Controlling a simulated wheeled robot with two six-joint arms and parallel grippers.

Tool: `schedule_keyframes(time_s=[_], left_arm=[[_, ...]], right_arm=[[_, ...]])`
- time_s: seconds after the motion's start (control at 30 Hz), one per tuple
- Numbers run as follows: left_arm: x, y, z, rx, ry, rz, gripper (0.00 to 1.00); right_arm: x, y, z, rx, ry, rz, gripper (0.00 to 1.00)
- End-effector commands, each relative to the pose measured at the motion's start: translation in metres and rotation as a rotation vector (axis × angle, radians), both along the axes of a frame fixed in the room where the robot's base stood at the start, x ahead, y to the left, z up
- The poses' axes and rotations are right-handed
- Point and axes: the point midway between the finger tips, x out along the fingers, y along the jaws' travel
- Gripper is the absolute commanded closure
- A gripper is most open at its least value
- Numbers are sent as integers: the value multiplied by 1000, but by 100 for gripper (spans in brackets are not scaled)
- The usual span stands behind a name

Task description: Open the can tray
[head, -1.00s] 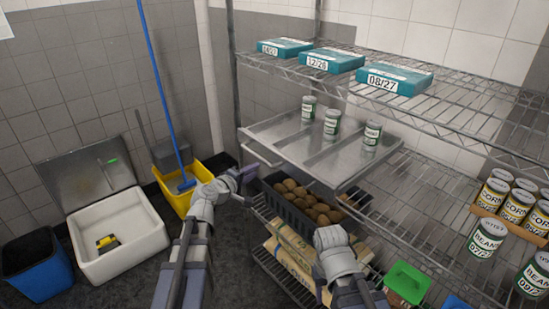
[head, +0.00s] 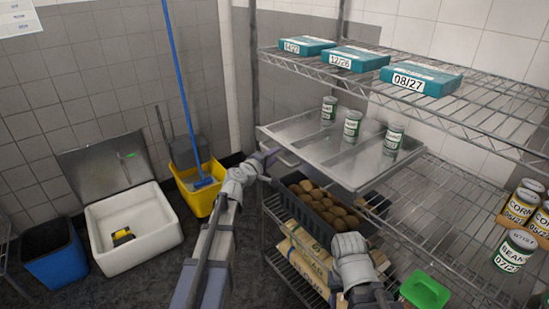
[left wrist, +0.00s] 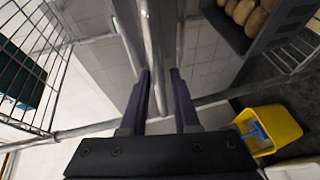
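The can tray (head: 310,152) is a flat, shiny metal tray with raised dividers on the middle shelf level. Three green-and-white cans (head: 352,125) stand upright on it. Its bar handle (head: 283,160) runs along the front left edge. My left gripper (head: 268,160) is at that handle. In the left wrist view the dark fingers of my left gripper (left wrist: 163,90) stand apart, with a metal bar (left wrist: 156,45) between them; firm contact on both sides does not show. My right arm is low at the front, and its fingers are hidden.
A dark crate of potatoes (head: 290,181) sits below the tray, with paper sacks (head: 305,258) lower. Teal boxes (head: 357,58) lie on the top shelf. Bean cans (head: 515,250) stand at right. A yellow bucket (head: 198,203) and a white sink (head: 135,240) are at left.

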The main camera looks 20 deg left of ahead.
Motion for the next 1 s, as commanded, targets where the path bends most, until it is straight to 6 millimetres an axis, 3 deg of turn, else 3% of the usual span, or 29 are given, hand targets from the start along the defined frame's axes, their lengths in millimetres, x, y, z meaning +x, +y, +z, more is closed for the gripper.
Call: schedule_keyframes(time_s=[0.27,0.53,1.0], left_arm=[[3,-1,0,0,0,1,70],[3,-1,0,1,0,1,100],[3,-1,-1,1,1,0,100]], right_arm=[[0,0,0,0,0,0,50],[0,0,0,0,0,0,50],[0,0,-1,0,0,0,50]])
